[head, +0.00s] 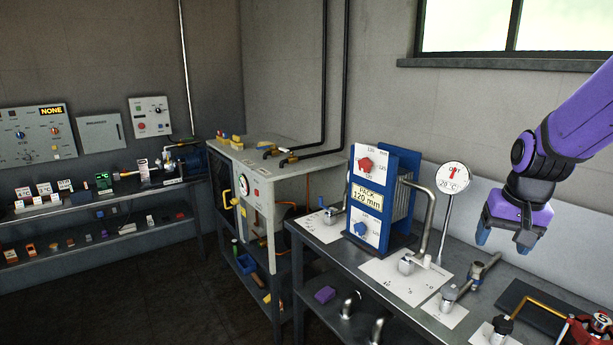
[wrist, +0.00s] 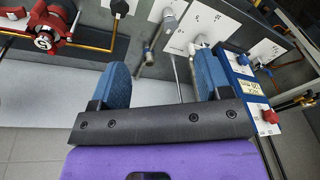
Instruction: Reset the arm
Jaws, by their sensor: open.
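My purple arm comes in from the right edge in the head view. My gripper (head: 505,238) hangs over the right part of the bench, pointing down, with its blue fingers apart and nothing between them. In the wrist view my gripper (wrist: 165,82) also shows open and empty, with the bench beyond the fingertips. The gripper is right of the blue plate pack (head: 385,190) and the round 20 °C dial (head: 453,178). It looks clear of both.
The bench (head: 330,262) carries valves, including a grey one (head: 449,296), and a red fitting (head: 592,330) with a brass pipe at the right. A white cabinet (head: 262,170) stands left. Shelves (head: 120,242) with small parts line the far left. The floor (head: 150,300) is open.

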